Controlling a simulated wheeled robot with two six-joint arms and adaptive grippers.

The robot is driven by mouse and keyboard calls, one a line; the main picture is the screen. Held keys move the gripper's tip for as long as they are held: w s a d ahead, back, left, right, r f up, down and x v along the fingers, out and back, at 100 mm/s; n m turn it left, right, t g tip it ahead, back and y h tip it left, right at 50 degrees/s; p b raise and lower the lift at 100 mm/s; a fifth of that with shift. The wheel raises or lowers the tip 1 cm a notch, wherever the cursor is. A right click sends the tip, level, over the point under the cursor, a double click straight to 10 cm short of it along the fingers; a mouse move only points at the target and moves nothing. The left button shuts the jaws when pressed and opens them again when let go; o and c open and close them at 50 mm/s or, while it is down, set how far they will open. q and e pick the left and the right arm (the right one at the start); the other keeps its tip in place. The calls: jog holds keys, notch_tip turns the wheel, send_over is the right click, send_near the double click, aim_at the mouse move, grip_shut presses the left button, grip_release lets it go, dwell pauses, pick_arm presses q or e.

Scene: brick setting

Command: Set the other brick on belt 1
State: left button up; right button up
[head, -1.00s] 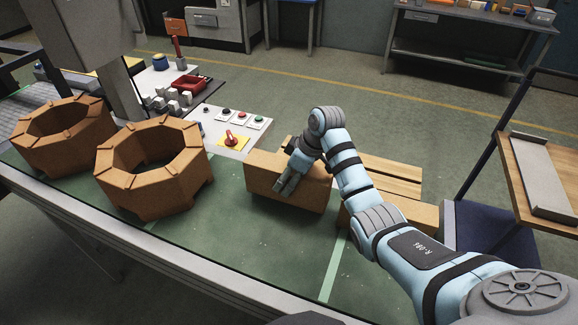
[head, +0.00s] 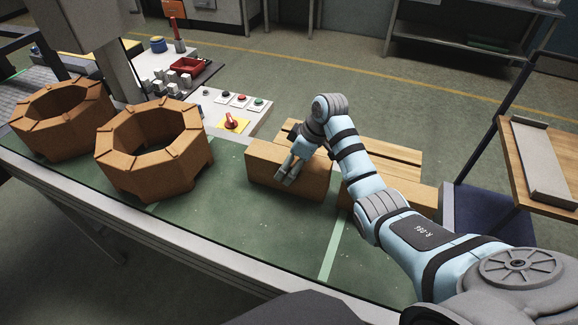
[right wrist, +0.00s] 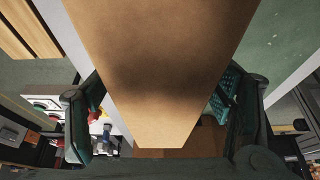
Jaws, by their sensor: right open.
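A tan brick (head: 262,180) stands on the green belt surface (head: 235,215), near the middle of the head view. My right gripper (head: 288,173) is open at this brick, reaching down over it. In the right wrist view the brick (right wrist: 160,60) lies between the two spread fingers of the gripper (right wrist: 158,118), one on each side. I cannot tell whether the fingers touch it. My left gripper is not in view.
Two octagonal brick rings (head: 150,172) stand on the green surface at the left. A control panel (head: 235,108) with buttons and a red switch is behind it. Wooden slats (head: 385,155) lie behind the bricks. The green surface in front is clear.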

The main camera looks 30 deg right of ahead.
jog(key=p+v, duration=0.1)
jog(key=v, duration=0.9)
jog(key=shift+r, duration=0.15)
